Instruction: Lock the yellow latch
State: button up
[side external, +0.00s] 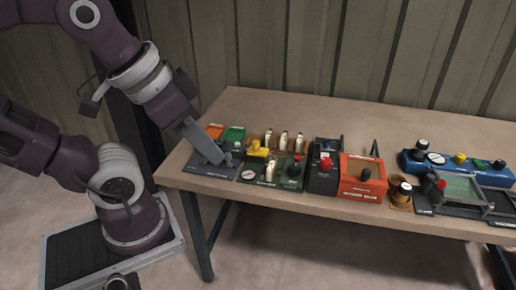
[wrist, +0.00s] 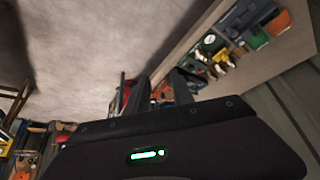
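A yellow part (side external: 257,148), which looks like the yellow latch, sits on a panel near the left end of the table. It is too small for me to tell its position. My gripper (side external: 217,158) points down and right over the dark grey panel at the table's left end, to the left of the yellow part and apart from it. In the wrist view, my gripper's two dark fingers (wrist: 155,88) stand apart with a gap between them, and I see nothing held. A small yellow patch (wrist: 222,58) shows in the wrist view; I cannot tell if it is the latch.
Along the table (side external: 300,108) stand a green block (side external: 234,134), several white-topped levers, a red-knobbed dark box (side external: 324,180), an orange box (side external: 362,188) and a blue panel (side external: 484,176). The back strip of the table is clear. A corrugated wall (side external: 300,45) is behind.

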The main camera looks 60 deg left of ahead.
jog(key=w, duration=0.1)
jog(key=w+r+n, duration=0.1)
jog(key=w+a+n, duration=0.1)
jog(key=shift+w+a+r+g, duration=0.1)
jog(key=shift+w+r+g, duration=0.2)
jog(key=shift+r+g, duration=0.1)
grip_shut()
jog(key=w+a+n+g+h, duration=0.1)
jog(key=w+a+n+g, duration=0.2)
jog(key=w+a+n, duration=1)
jog(key=w+a+f+n+h, duration=0.1)
jog(key=w+a+f+n, duration=0.1)
jog(key=a+f, duration=0.5)
jog(key=w+a+f+n+h, duration=0.1)
jog(key=a+f+n, duration=0.3)
jog(key=a, duration=1)
notch_tip(320, 180, down, 3)
jog(key=shift+w+f+n+g+h, duration=0.1)
jog(key=shift+w+n+g+h, duration=0.25)
jog(key=shift+h, duration=0.15)
